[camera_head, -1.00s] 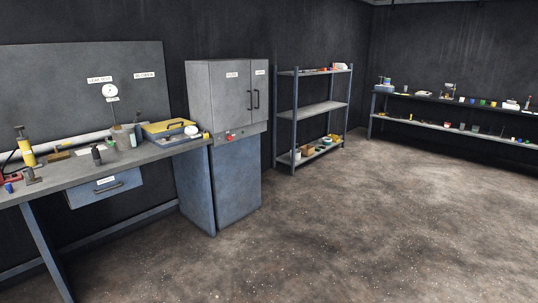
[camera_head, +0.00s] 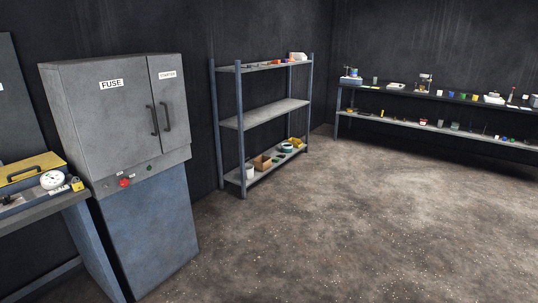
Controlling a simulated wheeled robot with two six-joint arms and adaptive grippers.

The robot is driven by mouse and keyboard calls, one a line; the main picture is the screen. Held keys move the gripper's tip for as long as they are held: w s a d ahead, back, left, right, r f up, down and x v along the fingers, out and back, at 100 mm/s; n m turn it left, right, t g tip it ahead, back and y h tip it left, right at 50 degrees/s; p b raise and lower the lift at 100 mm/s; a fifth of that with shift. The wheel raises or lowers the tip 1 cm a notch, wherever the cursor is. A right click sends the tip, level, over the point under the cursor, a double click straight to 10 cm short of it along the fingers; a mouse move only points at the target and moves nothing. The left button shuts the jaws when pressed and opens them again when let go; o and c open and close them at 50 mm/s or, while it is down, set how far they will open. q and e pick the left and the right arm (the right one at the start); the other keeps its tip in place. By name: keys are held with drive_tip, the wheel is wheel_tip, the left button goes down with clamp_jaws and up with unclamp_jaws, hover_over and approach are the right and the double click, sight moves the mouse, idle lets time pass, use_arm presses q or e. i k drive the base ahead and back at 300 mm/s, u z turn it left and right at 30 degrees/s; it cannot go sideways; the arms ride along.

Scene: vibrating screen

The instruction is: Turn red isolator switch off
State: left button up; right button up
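A small red switch (camera_head: 125,182) sits on the front strip of a grey and blue cabinet (camera_head: 120,125), below its doors. It is too small to tell which way it is turned. The cabinet's two upper doors are shut, with dark handles and labels reading FUSE (camera_head: 111,83) and, less clearly, STARTER (camera_head: 167,74). Neither of my grippers is in view.
A workbench (camera_head: 45,208) with a yellow case (camera_head: 30,168) and a white dial gauge (camera_head: 52,180) adjoins the cabinet at left. A shelf rack (camera_head: 241,125) stands to its right. A long shelf (camera_head: 430,97) lines the far right wall. The floor in front is clear.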

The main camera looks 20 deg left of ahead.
sight(123, 183)
drive_tip(key=u, duration=0.2)
drive_tip(key=i, duration=1.85)
drive_tip(key=u, duration=1.1)
drive_tip(key=i, duration=1.35)
drive_tip(key=u, duration=0.55)
